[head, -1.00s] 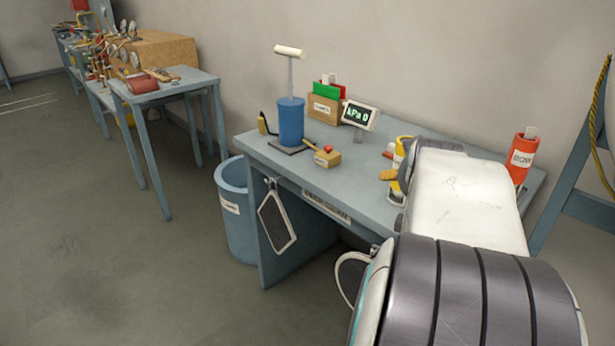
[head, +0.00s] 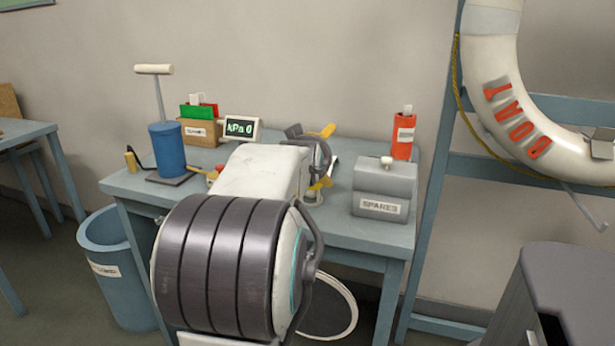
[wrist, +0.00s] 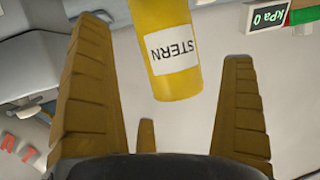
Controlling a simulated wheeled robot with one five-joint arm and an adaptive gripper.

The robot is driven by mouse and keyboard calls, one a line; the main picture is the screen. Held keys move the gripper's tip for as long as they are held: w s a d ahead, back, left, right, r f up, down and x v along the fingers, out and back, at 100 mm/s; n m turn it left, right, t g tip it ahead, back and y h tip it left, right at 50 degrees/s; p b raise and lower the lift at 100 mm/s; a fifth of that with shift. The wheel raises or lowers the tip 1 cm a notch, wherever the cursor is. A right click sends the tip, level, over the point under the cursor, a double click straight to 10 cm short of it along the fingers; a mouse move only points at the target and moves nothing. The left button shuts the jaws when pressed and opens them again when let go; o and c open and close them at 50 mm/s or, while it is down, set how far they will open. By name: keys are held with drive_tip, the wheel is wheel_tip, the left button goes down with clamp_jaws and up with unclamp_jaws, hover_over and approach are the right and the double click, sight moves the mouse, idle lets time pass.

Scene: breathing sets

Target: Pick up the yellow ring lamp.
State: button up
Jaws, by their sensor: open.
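A yellow cylinder (wrist: 165,35) with a white label reading STERN, upside down, fills the upper middle of the wrist view; I take it as the yellow ring lamp. Its upper end is cut off by the frame. My gripper (wrist: 166,48) is open, with one brown finger on each side of the cylinder in the picture, neither visibly touching it. I cannot tell how deep it sits between them. In the head view, my arm hides most of the gripper, and only bits of yellow show beside it over the bench.
On the blue-grey bench (head: 345,232) stand a grey SPARES box (head: 384,188), an orange container (head: 403,138), a kPa display (head: 241,129), a card box (head: 200,132) and a blue pump (head: 167,147). A life ring (head: 505,85) hangs at right. A blue bin (head: 105,240) stands left.

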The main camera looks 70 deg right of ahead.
drive_tip(key=b+x, duration=0.2)
drive_tip(key=x, duration=0.2)
drive_tip(key=shift+w+d+f, duration=0.1)
drive_tip(key=shift+d+f, duration=0.05)
drive_tip(key=shift+d, duration=0.1)
drive_tip(key=c, duration=1.2)
drive_tip(key=shift+o, duration=0.2)
